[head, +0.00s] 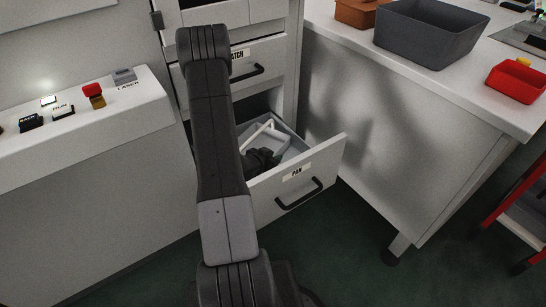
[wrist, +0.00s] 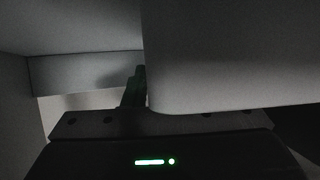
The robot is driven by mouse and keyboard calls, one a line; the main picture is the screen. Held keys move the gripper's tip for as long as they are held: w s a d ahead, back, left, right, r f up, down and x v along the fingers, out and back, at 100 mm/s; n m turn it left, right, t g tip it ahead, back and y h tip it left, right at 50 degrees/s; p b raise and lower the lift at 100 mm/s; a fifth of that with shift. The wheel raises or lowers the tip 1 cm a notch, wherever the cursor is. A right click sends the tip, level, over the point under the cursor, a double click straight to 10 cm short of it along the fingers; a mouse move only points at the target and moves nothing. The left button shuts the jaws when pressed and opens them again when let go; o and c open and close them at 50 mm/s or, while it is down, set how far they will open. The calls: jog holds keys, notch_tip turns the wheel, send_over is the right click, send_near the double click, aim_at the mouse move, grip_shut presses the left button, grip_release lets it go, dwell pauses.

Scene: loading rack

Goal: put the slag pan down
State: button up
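The slag pan (head: 278,140) appears as a pale grey tray inside the open drawer marked PAN (head: 270,203) in the head view. My gripper (head: 262,158) is down in that drawer at the pan's near side, partly hidden behind the drawer front. In the wrist view a large smooth grey body, seemingly the pan (wrist: 230,55), fills the upper right close to the camera. One dark finger (wrist: 133,88) shows against its left edge. The other finger is hidden, so the grip does not show. Whether the pan rests on the drawer floor is also hidden.
A closed drawer marked with a partly hidden label (head: 262,60) is above. A counter (head: 320,18) at right holds a grey bin (head: 425,40) and a red tray (head: 516,82). A button console (head: 140,100) stands left. The floor before the drawer is clear.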

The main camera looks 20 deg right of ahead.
jog(key=shift+r, duration=0.1)
jog(key=shift+r+p, duration=0.25)
jog(key=shift+p, duration=0.05)
jog(key=p+v, duration=0.1)
jog(key=v, duration=1)
jog(key=shift+s+a, duration=0.25)
jog(key=shift+a, duration=0.1)
jog(key=shift+r, duration=0.1)
